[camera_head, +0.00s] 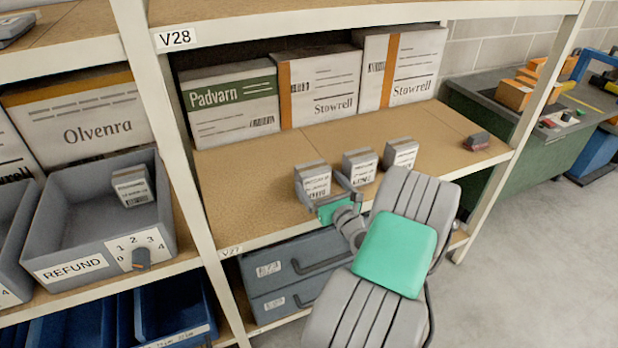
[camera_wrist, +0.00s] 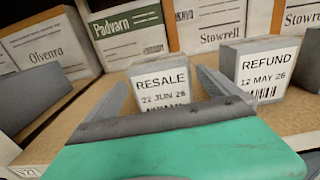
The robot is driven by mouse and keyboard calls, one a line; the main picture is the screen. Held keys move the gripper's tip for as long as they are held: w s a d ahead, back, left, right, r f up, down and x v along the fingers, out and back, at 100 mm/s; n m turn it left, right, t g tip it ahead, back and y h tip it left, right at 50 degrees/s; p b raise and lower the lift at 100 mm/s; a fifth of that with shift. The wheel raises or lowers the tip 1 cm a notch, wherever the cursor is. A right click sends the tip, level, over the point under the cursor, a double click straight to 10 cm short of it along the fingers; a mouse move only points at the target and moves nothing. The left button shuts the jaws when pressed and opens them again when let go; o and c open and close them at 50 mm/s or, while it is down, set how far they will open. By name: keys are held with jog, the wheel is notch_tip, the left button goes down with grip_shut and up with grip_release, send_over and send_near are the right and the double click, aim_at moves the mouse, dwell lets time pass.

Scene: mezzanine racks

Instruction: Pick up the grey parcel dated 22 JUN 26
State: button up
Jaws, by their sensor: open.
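The grey parcel dated 22 JUN 26 (camera_wrist: 162,84) stands upright on the shelf, its white label reading RESALE. In the head view it is the leftmost of three parcels (camera_head: 314,181). My gripper (camera_head: 328,192) is open at its front, and in the wrist view its fingers (camera_wrist: 160,88) lie to either side of the parcel. I cannot tell whether they touch it. A second grey parcel (camera_wrist: 262,72), labelled REFUND 12 MAY 26, stands just right of my right finger. The third parcel (camera_head: 402,153) stands further right.
Large Padvarn (camera_head: 230,105) and Stowrell (camera_head: 322,88) boxes line the shelf's back. A grey REFUND tote (camera_head: 70,225) with a parcel inside is at left. A small dark object (camera_head: 476,141) lies at the shelf's right end. The shelf is clear left of the parcels.

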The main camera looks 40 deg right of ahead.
aim_at(309, 168)
jog(key=shift+w+d, duration=0.1)
jog(key=shift+w, duration=0.45)
jog(key=x, duration=0.7)
jog(key=shift+d+f+p, duration=0.1)
jog(key=shift+f+p, duration=0.15)
jog(key=shift+p, duration=0.1)
jog(key=shift+c, duration=0.4)
jog(key=c, duration=1.5)
jog(key=shift+r, duration=0.15)
